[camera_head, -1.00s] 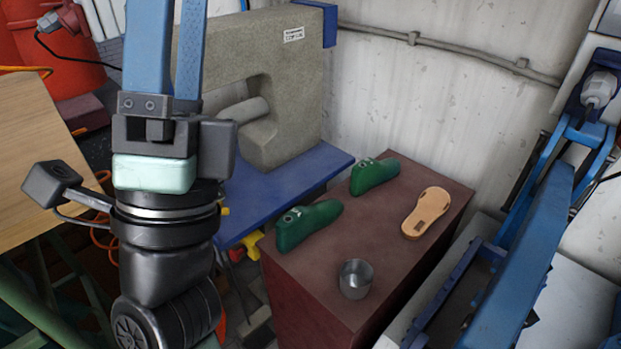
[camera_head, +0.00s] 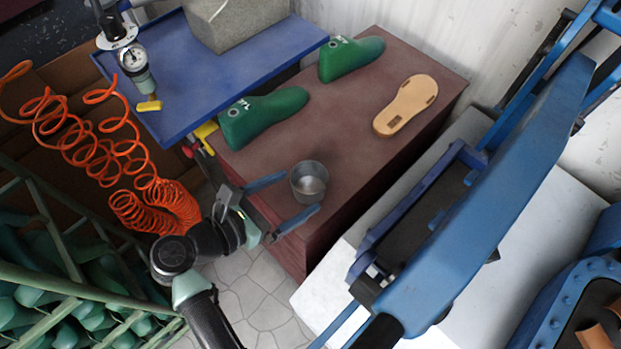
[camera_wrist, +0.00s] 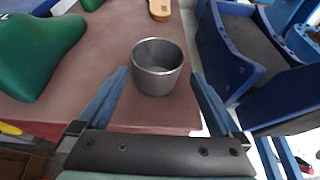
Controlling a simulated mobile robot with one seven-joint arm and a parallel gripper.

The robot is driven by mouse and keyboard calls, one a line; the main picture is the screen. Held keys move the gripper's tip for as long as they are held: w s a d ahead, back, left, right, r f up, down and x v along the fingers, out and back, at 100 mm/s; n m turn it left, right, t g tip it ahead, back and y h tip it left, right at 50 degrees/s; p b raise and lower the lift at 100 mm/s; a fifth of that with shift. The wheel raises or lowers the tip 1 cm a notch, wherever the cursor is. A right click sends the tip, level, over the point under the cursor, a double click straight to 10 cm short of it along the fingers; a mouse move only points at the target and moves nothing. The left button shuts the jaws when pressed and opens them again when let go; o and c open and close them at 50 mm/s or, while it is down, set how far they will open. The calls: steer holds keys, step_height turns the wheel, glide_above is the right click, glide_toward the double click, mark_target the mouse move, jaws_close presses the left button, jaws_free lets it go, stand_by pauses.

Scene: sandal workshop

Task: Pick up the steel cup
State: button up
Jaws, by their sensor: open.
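The steel cup (camera_head: 309,181) stands upright near the front corner of the dark red cabinet top. In the wrist view the cup (camera_wrist: 158,68) is just ahead of my gripper, centred between the fingers, with its open mouth facing up. My gripper (camera_head: 292,194) is open, with one blue finger to the left of the cup and one in front of it. In the wrist view my gripper (camera_wrist: 158,80) has its two blue fingers spread to either side of the cup. I see no contact between the fingers and the cup.
Two green shoe lasts (camera_head: 263,117) (camera_head: 351,58) and a tan sandal sole (camera_head: 405,105) lie on the cabinet top (camera_head: 335,130). A blue machine frame (camera_head: 490,210) stands close on the right. A blue table (camera_head: 215,75) and orange coiled hoses (camera_head: 95,150) are on the left.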

mark_target(321, 176)
steer(key=x, duration=0.8)
steer(key=shift+w+f, duration=0.1)
steer(key=shift+w, duration=0.3)
steer(key=c, duration=1.1)
